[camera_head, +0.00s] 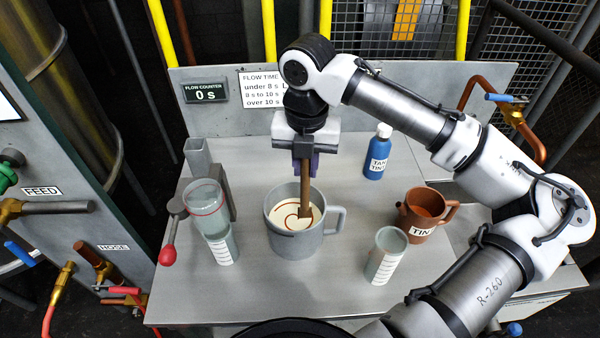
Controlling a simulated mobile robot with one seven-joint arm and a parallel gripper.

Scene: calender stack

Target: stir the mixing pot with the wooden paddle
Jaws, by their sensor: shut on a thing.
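The mixing pot (292,240) is a grey mug-like vessel with a handle on its right, standing on the middle of the bench. It holds cream-coloured liquid (284,216) with a red-brown swirl on its surface. The wooden paddle (306,192) stands nearly upright with its lower end in the pot, right of the pot's centre. My gripper (304,160) is above the pot and shut on the upper part of the paddle. The paddle's top is hidden by the gripper, and how deep its tip sits cannot be seen.
A cup with a red ring (206,208) on a stand and a red-knobbed lever (168,255) are left of the pot. A clear measuring cup (385,255), a brown TINT jug (424,205) and a blue bottle (378,152) stand right. The bench front (290,290) is clear.

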